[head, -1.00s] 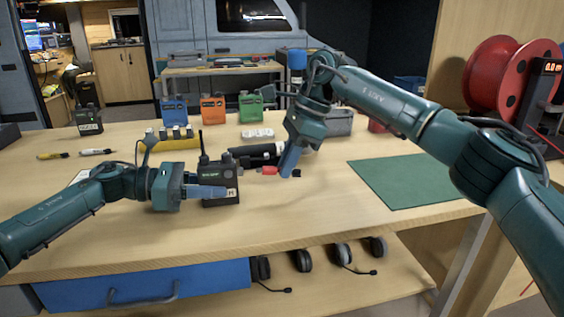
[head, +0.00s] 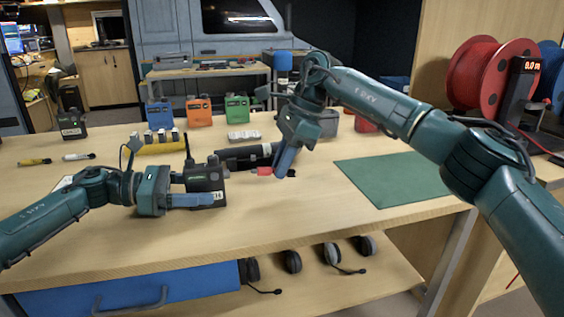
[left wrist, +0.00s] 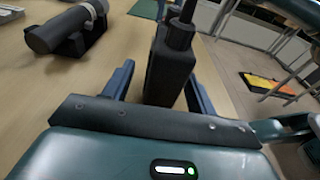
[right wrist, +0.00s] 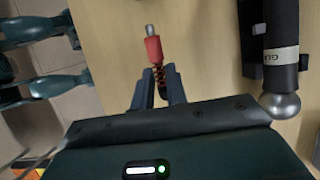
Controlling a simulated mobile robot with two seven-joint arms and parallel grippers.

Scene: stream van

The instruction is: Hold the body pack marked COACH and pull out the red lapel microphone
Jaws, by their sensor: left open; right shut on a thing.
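A black body pack (head: 205,183) with an antenna stands upright on the bench. My right gripper (head: 283,170) is shut on the lead just behind a red plug (head: 264,171). In the right wrist view the red plug (right wrist: 153,48) has a bare metal tip and a dark coiled sleeve between the fingertips. The plug is apart from the pack. The lapel microphone's head cannot be made out.
A black handheld microphone (head: 245,156) lies behind the plug. Blue (head: 160,115), orange (head: 199,111) and green (head: 236,108) packs stand at the back, with a yellow holder (head: 160,146) in front. A green mat (head: 395,178) lies at right. The front of the bench is clear.

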